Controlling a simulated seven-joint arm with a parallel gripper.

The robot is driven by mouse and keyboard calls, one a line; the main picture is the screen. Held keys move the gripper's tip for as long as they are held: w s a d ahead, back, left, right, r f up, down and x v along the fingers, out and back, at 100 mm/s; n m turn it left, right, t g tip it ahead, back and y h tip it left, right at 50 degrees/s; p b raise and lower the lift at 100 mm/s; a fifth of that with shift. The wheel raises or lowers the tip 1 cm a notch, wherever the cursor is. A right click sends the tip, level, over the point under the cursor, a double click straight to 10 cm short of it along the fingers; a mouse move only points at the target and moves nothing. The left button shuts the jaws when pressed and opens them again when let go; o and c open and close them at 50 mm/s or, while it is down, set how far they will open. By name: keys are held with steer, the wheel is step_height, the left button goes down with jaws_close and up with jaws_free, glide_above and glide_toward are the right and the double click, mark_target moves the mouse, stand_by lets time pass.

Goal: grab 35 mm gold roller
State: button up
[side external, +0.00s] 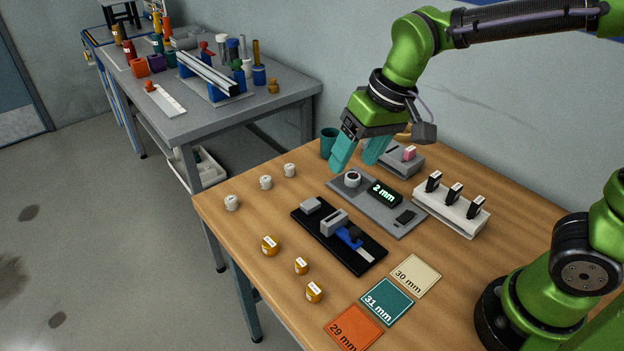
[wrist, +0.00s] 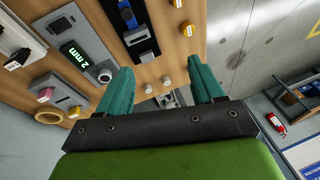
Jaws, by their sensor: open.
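Several small gold rollers stand on the wooden table's front left side in the side external view: one (side external: 270,246) nearest the black fixture, a smaller one (side external: 301,266), and one (side external: 313,292) nearest the colored cards. Their labels are too small to read, so I cannot tell which is 35 mm. A gold roller (wrist: 186,30) also shows near the table edge in the wrist view. My gripper (side external: 358,153) is open and empty, with teal fingers. It is above the back of the table, near the grey gauge, well away from the gold rollers.
White rollers (side external: 265,182) stand along the left edge. A black fixture (side external: 338,236), grey gauge (side external: 377,203) reading 2 mm and white rack (side external: 450,208) fill the middle. A teal cup (side external: 328,143) is beside my gripper. Cards (side external: 386,301) lie at the front.

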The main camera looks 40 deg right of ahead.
mark_target(270, 241)
steer(key=w+a+f+g+h, duration=0.25)
steer(key=w+a+f, duration=0.25)
steer(key=w+a, duration=0.65)
steer(key=shift+n, duration=0.4)
steer(key=f, duration=1.1)
steer(key=s+f, duration=0.1)
steer(key=f, duration=0.4)
steer(key=shift+a+f, duration=0.15)
steer(key=shift+a, duration=0.05)
steer(key=shift+c, duration=0.5)
jaws_close()
